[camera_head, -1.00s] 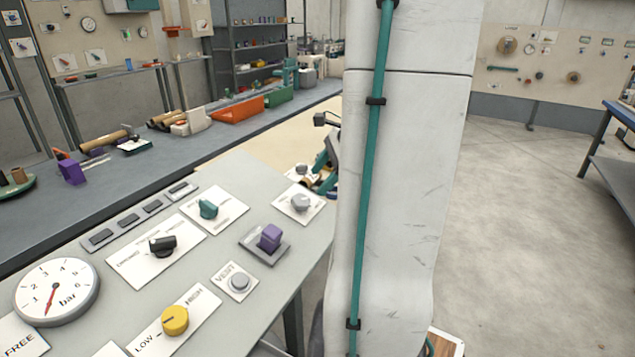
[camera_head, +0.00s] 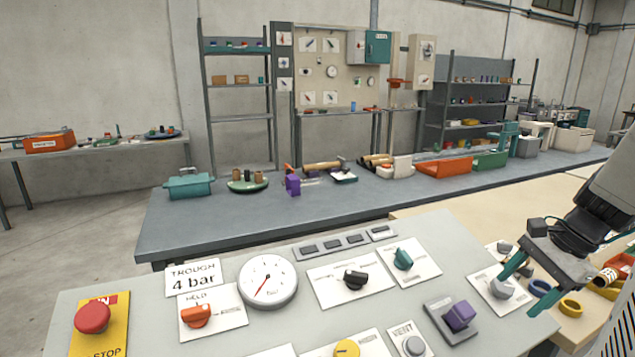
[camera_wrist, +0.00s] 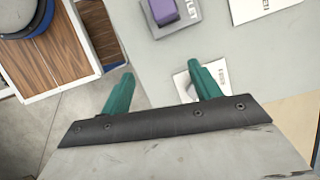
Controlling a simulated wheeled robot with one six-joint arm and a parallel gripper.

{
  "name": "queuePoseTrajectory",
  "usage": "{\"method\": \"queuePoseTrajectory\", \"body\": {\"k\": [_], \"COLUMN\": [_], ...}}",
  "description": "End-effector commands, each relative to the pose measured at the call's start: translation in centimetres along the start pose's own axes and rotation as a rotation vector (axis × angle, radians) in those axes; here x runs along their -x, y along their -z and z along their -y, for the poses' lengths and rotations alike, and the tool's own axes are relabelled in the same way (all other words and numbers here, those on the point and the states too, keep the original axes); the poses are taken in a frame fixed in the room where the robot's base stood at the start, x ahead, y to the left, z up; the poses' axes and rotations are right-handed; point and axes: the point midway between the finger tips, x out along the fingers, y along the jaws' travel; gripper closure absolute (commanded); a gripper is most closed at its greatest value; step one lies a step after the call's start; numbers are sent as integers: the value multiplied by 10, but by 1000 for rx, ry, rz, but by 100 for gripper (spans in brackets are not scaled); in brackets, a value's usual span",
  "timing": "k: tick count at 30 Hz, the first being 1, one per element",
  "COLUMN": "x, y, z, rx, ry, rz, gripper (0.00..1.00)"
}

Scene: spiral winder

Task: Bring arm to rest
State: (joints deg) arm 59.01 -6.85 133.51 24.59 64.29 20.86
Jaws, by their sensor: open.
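My gripper (camera_head: 527,281) is at the right of the head view, above the right edge of the sloped grey control panel (camera_head: 230,335). Its two teal fingers are apart, with nothing between them. In the wrist view my gripper (camera_wrist: 160,90) shows the same open fingers. One finger partly covers a white plate with a grey knob (camera_head: 502,289). A purple block-shaped knob (camera_head: 459,315) on a grey base stands on the panel left of the gripper; it also shows at the top of the wrist view (camera_wrist: 168,11).
The panel carries a red stop button (camera_head: 92,317), an orange knob (camera_head: 195,315), a pressure gauge (camera_head: 267,282), a black knob (camera_head: 355,279) and a teal knob (camera_head: 403,259). A wood-fronted cabinet (camera_wrist: 52,47) stands at left in the wrist view.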

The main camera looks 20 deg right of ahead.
Motion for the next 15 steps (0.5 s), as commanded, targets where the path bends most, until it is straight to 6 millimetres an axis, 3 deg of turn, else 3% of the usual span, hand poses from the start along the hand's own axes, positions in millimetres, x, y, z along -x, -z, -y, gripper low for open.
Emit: {"method": "queuePoseTrajectory", "body": {"k": [9,15], "x": [-9,-11], "y": [-112,-172], "z": [-14,-35], "rx": [687,1122], "ry": [-245,-368], "rz": [-39,-83], "gripper": [38,38]}}
